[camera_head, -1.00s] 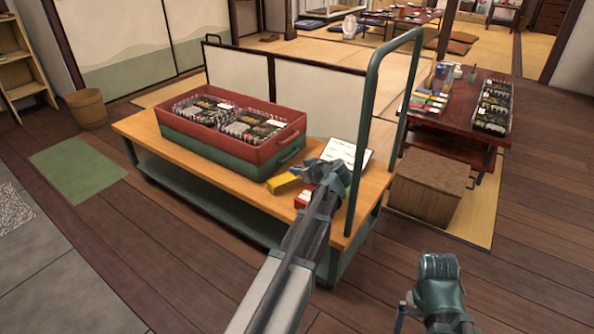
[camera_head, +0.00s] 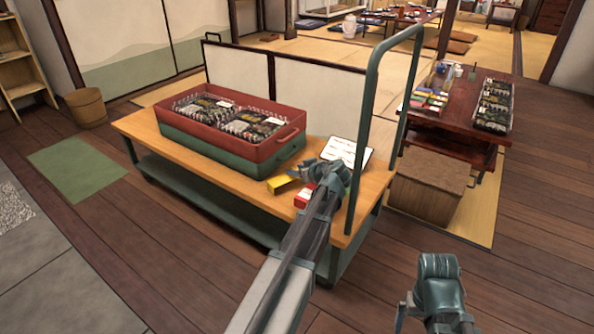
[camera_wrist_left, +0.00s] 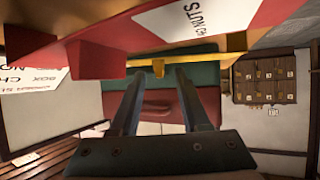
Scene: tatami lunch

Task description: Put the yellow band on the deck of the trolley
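The yellow band (camera_head: 281,184) lies on the wooden deck of the trolley (camera_head: 372,192), beside the near right corner of the crates. My left gripper (camera_head: 294,173) is just behind and above it. In the left wrist view the two fingers (camera_wrist_left: 156,74) are apart, with nothing seen clasped between them. A yellow strip (camera_wrist_left: 205,60) shows just past the fingertips. My right gripper (camera_head: 402,318) is low at the right, mostly hidden by its own wrist, away from the trolley.
A red crate (camera_head: 272,152) on a green crate (camera_head: 225,157) holds packed boxes. A red box (camera_head: 304,196) and white card (camera_head: 345,151) lie on the deck near the tall green handle (camera_head: 371,110). A dark red table (camera_head: 462,92) and brown box (camera_head: 428,187) stand right.

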